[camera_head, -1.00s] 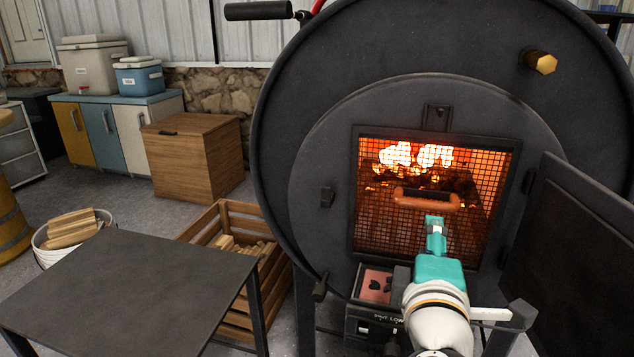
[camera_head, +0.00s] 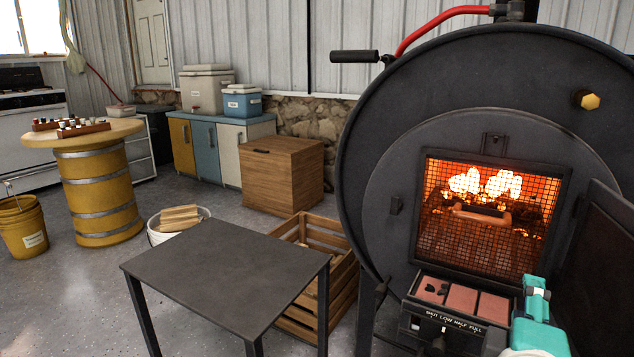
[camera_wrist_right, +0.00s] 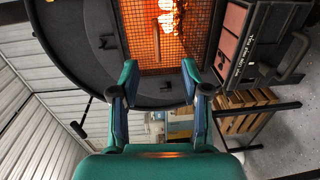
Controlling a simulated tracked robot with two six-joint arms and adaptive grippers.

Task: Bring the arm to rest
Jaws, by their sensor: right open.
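My right gripper (camera_head: 537,284), teal, is at the lower right of the head view, in front of the stove and below the mesh screen. It is open and empty, its two fingers spread apart in the wrist view (camera_wrist_right: 158,80). It stands apart from the orange handle (camera_head: 482,214) on the mesh screen (camera_head: 437,220) of the black barrel stove (camera_head: 385,150). A fire glows behind the mesh, which covers the opening. My left gripper is not in view.
The dark stove door (camera_head: 600,260) stands open on the right. A box with reddish bricks and a lettered front (camera_head: 440,318) juts out below the opening. A bare dark table (camera_head: 225,265), a wooden crate (camera_head: 340,290) and a bucket of wood (camera_head: 160,235) stand left.

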